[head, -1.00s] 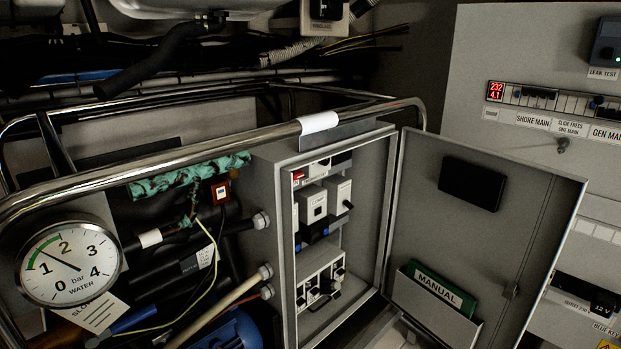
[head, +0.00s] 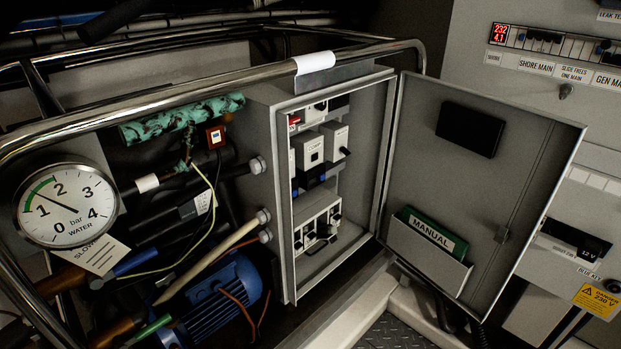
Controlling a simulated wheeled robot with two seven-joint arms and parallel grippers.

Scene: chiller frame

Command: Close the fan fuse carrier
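The open grey electrical box (head: 286,205) stands at the middle of the head view, its door swung out to the right. Inside, an upper row holds white modules (head: 311,149) with a dark blue-black block (head: 311,175) below them. A lower white panel (head: 319,221) carries several black parts, and a black piece (head: 319,245) sticks out at its lower edge. Labels inside are too small to read, so I cannot tell which part is the fan fuse carrier or how far open it is. Neither of my grippers is in view.
The open door (head: 490,180) holds a green manual (head: 431,232) in a pocket. A pressure gauge (head: 68,206), pipes and a blue motor (head: 222,296) fill the left. Switch panels are at right.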

